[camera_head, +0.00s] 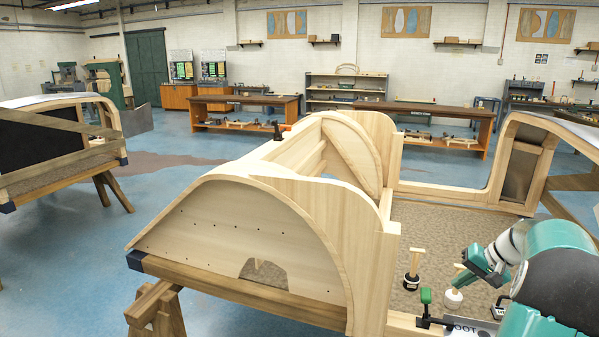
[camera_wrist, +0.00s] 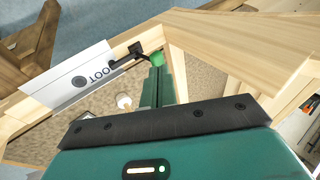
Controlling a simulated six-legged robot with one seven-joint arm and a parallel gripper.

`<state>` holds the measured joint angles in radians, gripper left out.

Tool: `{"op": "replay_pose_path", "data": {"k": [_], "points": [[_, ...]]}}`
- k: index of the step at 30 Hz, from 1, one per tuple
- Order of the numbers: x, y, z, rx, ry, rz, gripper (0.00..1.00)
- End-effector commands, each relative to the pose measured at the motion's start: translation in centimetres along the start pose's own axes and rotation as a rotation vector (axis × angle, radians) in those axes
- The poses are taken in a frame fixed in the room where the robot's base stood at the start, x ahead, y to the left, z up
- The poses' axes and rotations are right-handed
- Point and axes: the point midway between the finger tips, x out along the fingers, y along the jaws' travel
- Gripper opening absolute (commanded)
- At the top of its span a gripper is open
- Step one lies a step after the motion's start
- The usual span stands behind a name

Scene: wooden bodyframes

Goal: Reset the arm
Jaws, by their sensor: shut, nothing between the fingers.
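My gripper (camera_head: 470,277) is at the lower right of the head view, teal and pointing down over the wooden frame's inside floor. In the wrist view its teal fingers (camera_wrist: 156,84) are together with nothing between them. The green-tipped black clamp (camera_wrist: 157,58) shows just beyond the fingertips in that view; I cannot tell if they touch. In the head view the clamp (camera_head: 426,297) sits on the frame's near rail, left of my gripper.
A wooden bodyframe (camera_head: 240,230) with curved panels fills the middle. A white-based wooden-handled tool (camera_head: 453,298) stands below my gripper, a black-based one (camera_head: 411,281) to its left. A lettered white plate (camera_wrist: 75,82) lies on the rail. Open blue floor (camera_head: 60,270) lies left.

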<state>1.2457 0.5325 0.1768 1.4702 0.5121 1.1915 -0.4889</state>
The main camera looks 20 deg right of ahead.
Motion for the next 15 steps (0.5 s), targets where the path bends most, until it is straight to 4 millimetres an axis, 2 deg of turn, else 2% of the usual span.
{"op": "replay_pose_path", "data": {"k": [1, 6, 8, 12, 15], "points": [[0.2, -3.5, 0.9, -0.044, -0.018, 0.030, 0.00], [0.9, -12.8, 5.2, -0.163, -0.059, 0.120, 0.00], [1.1, -15.7, 7.1, -0.206, -0.066, 0.150, 0.00], [1.2, -21.5, 12.1, -0.309, -0.072, 0.208, 0.00], [1.1, -24.8, 16.0, -0.380, -0.066, 0.241, 0.00]]}}
